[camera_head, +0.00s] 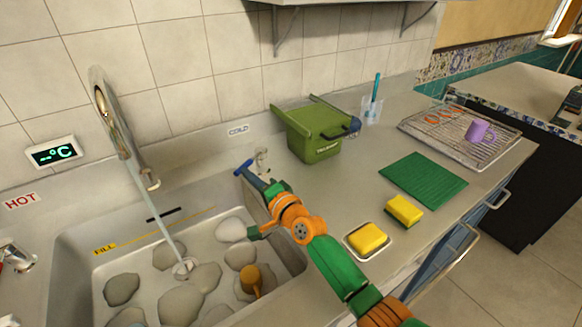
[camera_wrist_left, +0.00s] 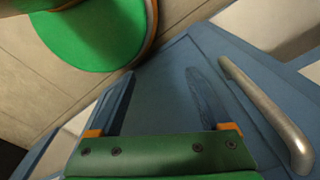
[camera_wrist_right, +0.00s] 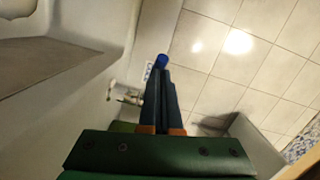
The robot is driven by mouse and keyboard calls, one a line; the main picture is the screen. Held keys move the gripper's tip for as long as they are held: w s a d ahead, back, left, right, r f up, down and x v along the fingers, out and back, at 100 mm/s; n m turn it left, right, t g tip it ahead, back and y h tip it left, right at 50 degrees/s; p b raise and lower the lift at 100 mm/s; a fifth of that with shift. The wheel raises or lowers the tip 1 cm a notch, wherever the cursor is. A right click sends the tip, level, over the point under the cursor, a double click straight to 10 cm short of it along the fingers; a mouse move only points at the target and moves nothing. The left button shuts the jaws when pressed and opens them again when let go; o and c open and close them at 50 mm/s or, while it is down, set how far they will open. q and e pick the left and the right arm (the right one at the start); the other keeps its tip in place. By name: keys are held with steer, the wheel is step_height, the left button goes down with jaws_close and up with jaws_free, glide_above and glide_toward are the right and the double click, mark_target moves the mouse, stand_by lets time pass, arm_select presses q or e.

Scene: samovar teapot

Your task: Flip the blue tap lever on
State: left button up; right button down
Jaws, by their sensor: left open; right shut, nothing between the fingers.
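The blue tap lever (camera_head: 243,167) shows in the head view at the sink's back right corner, beside the COLD label. Its small metal tap body (camera_head: 262,160) stands just right of it. My right gripper (camera_head: 248,177) is shut and empty, its fingertips right at the lever; I cannot tell whether they touch. In the right wrist view the blue lever end (camera_wrist_right: 162,60) shows just past the shut fingertips (camera_wrist_right: 162,80), with the tap body (camera_wrist_right: 127,94) to the left. My left gripper (camera_wrist_left: 158,100) is open and empty in the left wrist view, in front of a blue cabinet front.
A green bin (camera_head: 315,130) stands right of the tap. Yellow sponges (camera_head: 368,238) lie on the counter. A cabinet handle (camera_wrist_left: 265,115) is near my left gripper.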

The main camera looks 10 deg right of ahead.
arm_select(q)
steer(key=shift+s+d+f, duration=0.1)
steer(key=shift+d, duration=0.05)
arm_select(e)
steer(key=shift+w+a+r, duration=0.1)
steer(key=shift+a+r, duration=0.05)
steer(key=shift+a, duration=0.1)
arm_select(q)
steer(key=shift+d, duration=0.1)
arm_select(e)
steer(key=shift+a+r, duration=0.15)
steer(key=shift+r, duration=0.1)
